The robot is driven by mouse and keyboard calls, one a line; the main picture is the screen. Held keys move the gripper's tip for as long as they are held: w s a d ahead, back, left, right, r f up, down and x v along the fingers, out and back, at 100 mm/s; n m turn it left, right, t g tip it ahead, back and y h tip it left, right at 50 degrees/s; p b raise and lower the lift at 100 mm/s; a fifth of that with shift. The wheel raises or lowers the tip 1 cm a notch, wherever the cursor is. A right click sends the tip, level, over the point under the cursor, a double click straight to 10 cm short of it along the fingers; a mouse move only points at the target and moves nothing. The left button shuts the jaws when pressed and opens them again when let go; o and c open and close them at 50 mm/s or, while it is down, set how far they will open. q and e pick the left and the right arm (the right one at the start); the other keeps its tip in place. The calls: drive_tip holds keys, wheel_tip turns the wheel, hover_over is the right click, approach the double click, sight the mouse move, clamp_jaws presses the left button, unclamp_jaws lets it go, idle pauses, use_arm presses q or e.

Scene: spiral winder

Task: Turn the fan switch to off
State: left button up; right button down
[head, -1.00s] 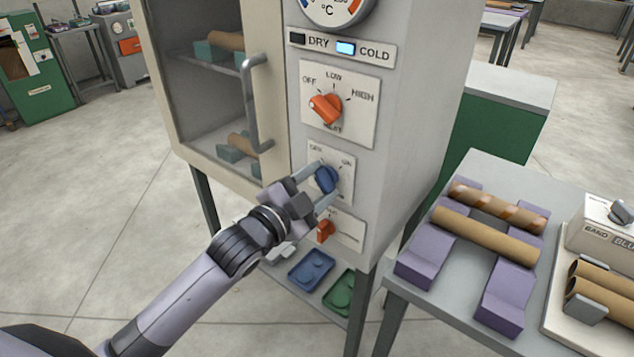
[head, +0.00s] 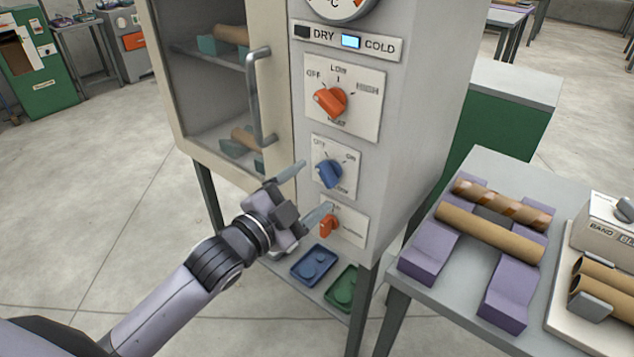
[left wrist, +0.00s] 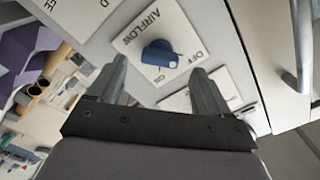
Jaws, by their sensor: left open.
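The blue knob (head: 329,174) sits on a white plate on the cabinet front, with OFF at its upper left and ON at its right. In the left wrist view the same knob (left wrist: 160,52) shows on a plate reading AIRFLOW. Its bar appears to lean toward the OFF label, though the pointer is small. My left gripper (head: 306,192) is open and empty, just left of and in front of the knob, apart from it. Its two fingers (left wrist: 160,80) frame the lower part of the plate in the wrist view. My right gripper is not in view.
An orange knob (head: 330,101) marked OFF, LOW, HIGH sits above, and a smaller orange switch (head: 327,226) below. The cabinet door handle (head: 260,95) stands out at left. A blue tray (head: 314,264) and green tray (head: 342,287) lie below. A table (head: 460,290) with tubes stands right.

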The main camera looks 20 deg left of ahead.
use_arm(q)
drive_tip(key=shift+v, duration=1.55)
drive_tip(key=s+a+f+n+g+y, duration=0.1)
drive_tip(key=s+f+n+g+y, duration=0.1)
drive_tip(key=s+f+n, duration=0.3)
drive_tip(key=s+f+n+g+y, duration=0.2)
drive_tip(key=s+f+n+g, duration=0.2)
drive_tip(key=s+f, duration=0.9)
wheel_tip(320, 180, down, 8)
drive_tip(key=shift+a+f+n+g, duration=0.1)
drive_tip(key=shift+a+n+g, duration=0.25)
drive_tip(key=shift+n, duration=0.85)
